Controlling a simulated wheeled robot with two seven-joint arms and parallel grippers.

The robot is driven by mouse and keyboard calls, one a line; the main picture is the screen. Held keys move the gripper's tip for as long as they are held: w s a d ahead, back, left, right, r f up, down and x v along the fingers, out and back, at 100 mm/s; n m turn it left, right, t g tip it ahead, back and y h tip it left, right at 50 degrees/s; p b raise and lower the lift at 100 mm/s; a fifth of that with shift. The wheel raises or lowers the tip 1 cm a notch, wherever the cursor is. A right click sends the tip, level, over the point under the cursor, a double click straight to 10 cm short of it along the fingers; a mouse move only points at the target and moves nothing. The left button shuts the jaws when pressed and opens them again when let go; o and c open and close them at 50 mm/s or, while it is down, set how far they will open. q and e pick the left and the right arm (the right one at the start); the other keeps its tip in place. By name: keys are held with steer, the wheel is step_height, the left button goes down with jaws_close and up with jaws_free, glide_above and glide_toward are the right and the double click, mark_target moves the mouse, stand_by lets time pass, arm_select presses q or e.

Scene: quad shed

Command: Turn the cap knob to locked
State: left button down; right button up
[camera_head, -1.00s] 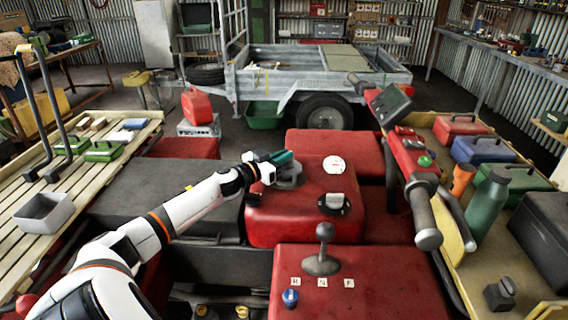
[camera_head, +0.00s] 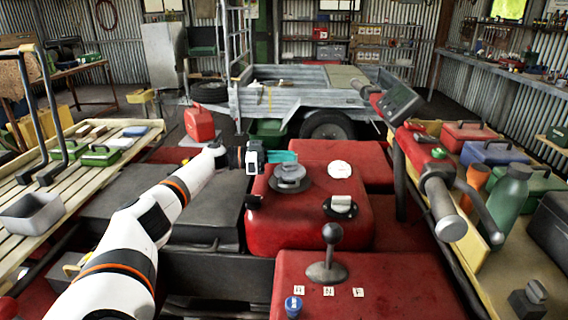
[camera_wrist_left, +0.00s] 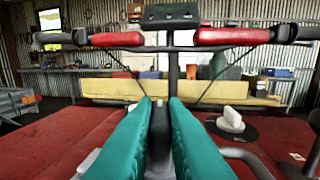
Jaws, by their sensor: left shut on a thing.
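The grey cap with its raised knob (camera_head: 291,174) sits on the left part of the red tank (camera_head: 318,230). My left gripper (camera_head: 292,157) comes in from the left at the cap's far side, its teal fingers shut on the knob. In the left wrist view the two teal fingers (camera_wrist_left: 159,110) close on a dark grey piece, and the grip itself is partly hidden by them. I cannot read any lock marking on the cap. My right gripper is not in view.
A pale knob on a black disc (camera_head: 341,205) and a white round disc (camera_head: 340,169) sit right of the cap. A gear lever (camera_head: 328,258) stands in front. The handlebar (camera_head: 440,205) rises at right. A red can (camera_head: 199,123) stands behind my left arm.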

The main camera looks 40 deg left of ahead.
arm_select(q)
steer(key=shift+f, duration=0.1)
stand_by(0.4)
steer(key=c, duration=1.5)
jaws_free()
steer(key=shift+w, duration=0.1)
steer(key=shift+o, duration=0.2)
steer(key=b+v, duration=0.2)
steer(key=v, duration=1)
steer(key=shift+w, duration=0.1)
